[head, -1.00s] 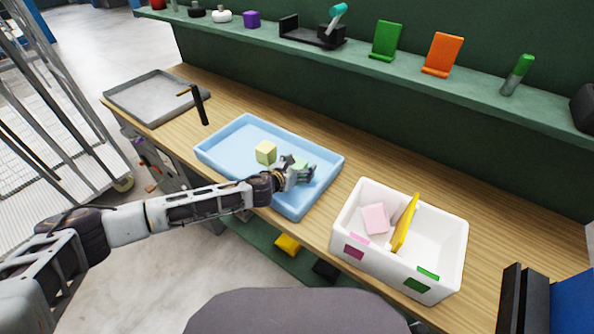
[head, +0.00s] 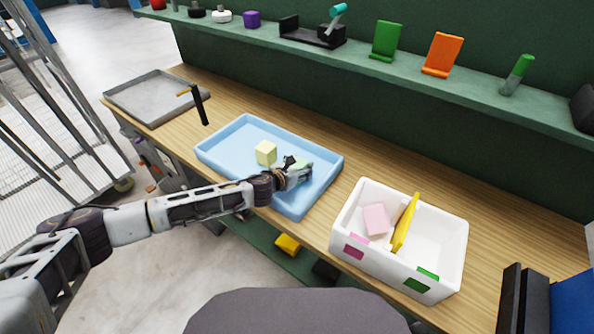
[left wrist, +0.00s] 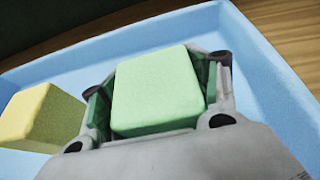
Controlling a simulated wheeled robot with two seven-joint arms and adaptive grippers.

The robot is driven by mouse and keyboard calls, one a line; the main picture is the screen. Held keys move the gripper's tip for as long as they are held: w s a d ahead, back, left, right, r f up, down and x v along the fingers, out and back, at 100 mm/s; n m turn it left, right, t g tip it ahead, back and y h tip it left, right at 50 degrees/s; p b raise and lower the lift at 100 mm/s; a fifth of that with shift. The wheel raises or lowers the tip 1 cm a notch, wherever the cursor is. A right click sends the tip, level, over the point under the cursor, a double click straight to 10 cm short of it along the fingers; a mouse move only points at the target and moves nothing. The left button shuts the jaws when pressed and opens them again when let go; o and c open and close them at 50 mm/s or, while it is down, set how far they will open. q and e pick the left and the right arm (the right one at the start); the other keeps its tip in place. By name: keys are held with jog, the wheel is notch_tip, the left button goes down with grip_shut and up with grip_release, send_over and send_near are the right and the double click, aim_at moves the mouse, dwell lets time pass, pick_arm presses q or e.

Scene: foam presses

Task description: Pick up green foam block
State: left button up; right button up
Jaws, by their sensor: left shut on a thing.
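The green foam block (left wrist: 158,88) sits between the two fingers of my left gripper (left wrist: 158,80) in the left wrist view. The fingers are shut on its two sides. In the head view my left gripper (head: 298,172) is over the right half of the blue tray (head: 318,190), and only a little of the green block (head: 301,161) shows past it. A pale yellow foam block (head: 266,153) stands in the tray to the left of the gripper; it also shows in the left wrist view (left wrist: 38,118). I cannot tell whether the green block touches the tray floor.
A white bin (head: 440,240) with a yellow divider (head: 405,222) stands to the right; a pink block (head: 376,219) lies in its left compartment, and its right one is empty. A grey tray (head: 150,97) is at the far left. A green shelf (head: 360,58) runs along the back.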

jog(key=shift+d, duration=0.3)
pick_arm(q)
jog(key=shift+r, duration=0.1)
jog(key=shift+r, duration=0.75)
notch_tip(320, 180, up, 6)
jog(key=shift+r+p, duration=0.15)
jog(key=shift+p, duration=0.35)
jog(key=shift+r, duration=1.05)
pick_arm(e)
jog(key=shift+s+a+r, duration=0.15)
jog(key=shift+a+r, duration=0.4)
jog(key=shift+r, duration=0.05)
jog(key=shift+a+r, duration=0.1)
jog(key=shift+a, duration=0.2)
